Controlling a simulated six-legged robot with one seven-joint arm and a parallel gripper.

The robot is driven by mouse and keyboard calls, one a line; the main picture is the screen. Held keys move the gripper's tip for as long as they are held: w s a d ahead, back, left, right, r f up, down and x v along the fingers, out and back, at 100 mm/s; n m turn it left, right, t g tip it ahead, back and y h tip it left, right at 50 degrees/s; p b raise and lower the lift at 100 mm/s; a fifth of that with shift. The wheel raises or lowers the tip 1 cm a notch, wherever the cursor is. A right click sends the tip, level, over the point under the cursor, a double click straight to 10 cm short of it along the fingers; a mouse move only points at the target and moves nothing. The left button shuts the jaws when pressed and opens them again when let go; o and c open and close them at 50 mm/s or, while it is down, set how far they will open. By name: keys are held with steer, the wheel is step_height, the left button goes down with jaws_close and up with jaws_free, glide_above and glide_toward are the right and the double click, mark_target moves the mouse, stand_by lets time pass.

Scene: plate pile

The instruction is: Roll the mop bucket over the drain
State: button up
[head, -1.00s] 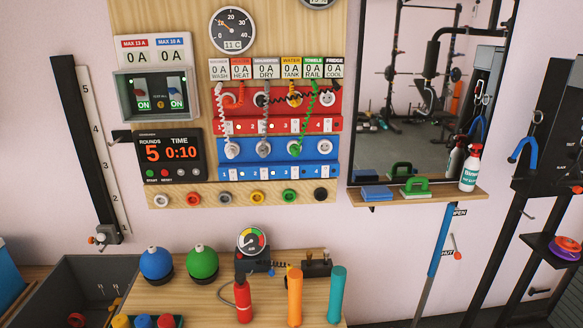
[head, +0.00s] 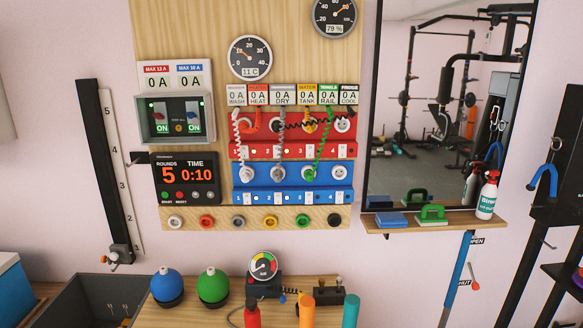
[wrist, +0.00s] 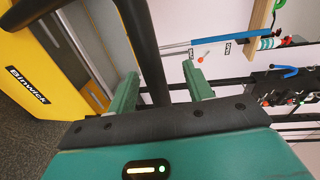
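In the wrist view, a yellow body with a "Binwick" label (wrist: 28,85), which looks like the mop bucket, stands at the left, tilted in the picture. A thick black bar (wrist: 150,50), seemingly its handle, runs down between the green fingers of my gripper (wrist: 161,75). The fingers stand apart, one on each side of the bar, with a gap visible on the right side. I cannot tell whether the left finger touches it. The head view shows neither the bucket nor my gripper. I see no drain in either view.
In the head view, a wooden bench (head: 190,318) with balls and bottles stands below a panel of plugs and switches (head: 290,150). A shelf (head: 430,222) and a blue pole (head: 456,275) are at the right. Dark floor (wrist: 30,150) shows at lower left in the wrist view.

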steer(key=o, duration=0.8)
steer(key=shift+f, duration=0.1)
steer(key=shift+s, duration=0.15)
steer(key=s+a+r, duration=0.1)
steer(key=s, duration=0.8)
steer(key=shift+s+a+r, duration=0.15)
steer(key=shift+s+r, duration=0.05)
steer(key=shift+s, duration=0.15)
steer(key=shift+s, duration=0.1)
